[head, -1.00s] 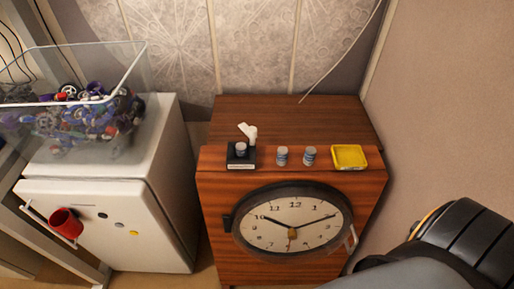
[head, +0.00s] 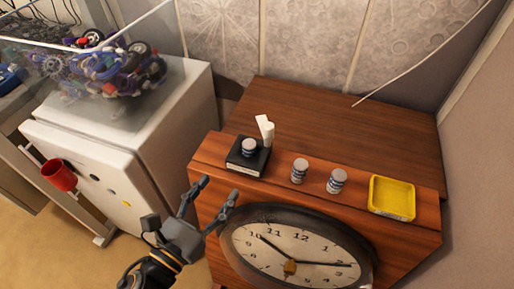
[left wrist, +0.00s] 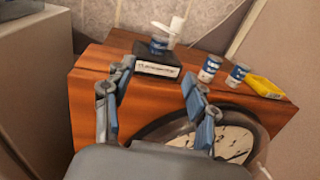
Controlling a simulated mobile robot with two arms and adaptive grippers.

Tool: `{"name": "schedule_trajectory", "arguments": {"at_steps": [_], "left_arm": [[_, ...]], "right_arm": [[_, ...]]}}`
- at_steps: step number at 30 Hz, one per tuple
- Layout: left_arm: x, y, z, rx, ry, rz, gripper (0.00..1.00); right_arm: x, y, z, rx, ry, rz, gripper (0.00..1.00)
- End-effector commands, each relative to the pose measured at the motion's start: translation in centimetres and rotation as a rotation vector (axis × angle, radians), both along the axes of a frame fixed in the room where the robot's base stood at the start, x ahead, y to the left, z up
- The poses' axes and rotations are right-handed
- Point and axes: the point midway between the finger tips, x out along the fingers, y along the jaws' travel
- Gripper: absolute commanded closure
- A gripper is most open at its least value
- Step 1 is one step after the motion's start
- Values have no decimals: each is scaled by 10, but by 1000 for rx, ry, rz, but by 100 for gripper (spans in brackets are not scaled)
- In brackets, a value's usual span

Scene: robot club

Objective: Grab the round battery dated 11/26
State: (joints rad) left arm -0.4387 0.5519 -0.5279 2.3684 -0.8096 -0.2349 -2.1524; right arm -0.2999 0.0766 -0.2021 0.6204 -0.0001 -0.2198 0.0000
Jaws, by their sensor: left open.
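Several small round batteries with silver tops and blue-white labels stand on the wooden cabinet. One battery (head: 249,147) stands on a black block (head: 240,163) at the left; it also shows in the left wrist view (left wrist: 159,46). A middle battery (head: 299,171) and a right battery (head: 337,181) stand upright on the wood. They show in the left wrist view too, the middle one (left wrist: 209,68) and the right one (left wrist: 237,75). The dates are too small to read. My left gripper (head: 212,187) is open and empty, in front of the cabinet, below and left of the black block. My right gripper is not in view.
A yellow tray (head: 392,198) lies right of the batteries. A white piece (head: 265,130) stands behind the block. A round clock (head: 297,249) is on the cabinet front. A white fridge (head: 130,140) with a red cup (head: 59,175) stands left. The cabinet's rear top (head: 340,125) is clear.

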Motion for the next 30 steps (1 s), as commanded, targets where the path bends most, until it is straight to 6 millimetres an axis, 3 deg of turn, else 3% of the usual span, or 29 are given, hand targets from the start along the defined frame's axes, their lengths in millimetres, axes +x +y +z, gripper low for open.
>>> {"name": "schedule_trajectory", "arguments": {"at_steps": [9,17,25,30], "left_arm": [[51,-30,3,-4,1,2,43],[67,-40,0,-4,3,1,43],[100,-60,-3,-4,3,1,43],[107,-65,-4,-3,3,1,43]], "right_arm": [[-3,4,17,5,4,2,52],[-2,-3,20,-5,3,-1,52],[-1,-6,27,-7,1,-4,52],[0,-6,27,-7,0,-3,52]]}}
